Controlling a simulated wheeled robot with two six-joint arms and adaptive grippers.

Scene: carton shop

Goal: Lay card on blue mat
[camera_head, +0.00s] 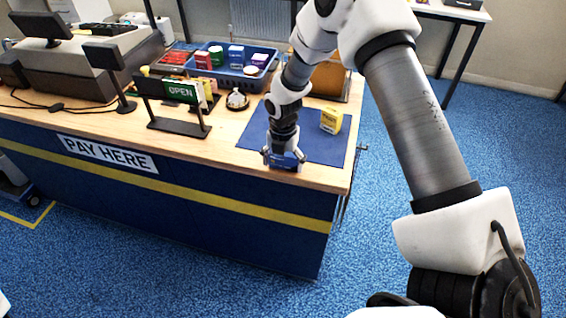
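The blue mat (320,152) lies flat at the right end of the counter. My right gripper (284,160) points down at the mat's front edge. A small blue flat-looking piece (288,162), perhaps the card, shows between its fingertips. The fingers sit at either side of this piece; I cannot tell whether they press on it, or whether it touches the mat. The gripper hides part of it. A yellow box (331,120) stands on the mat, right of and behind the gripper. My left gripper is not in view.
A brown box (330,78) is at the back. The till is far left. The counter's front edge is close below the gripper.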

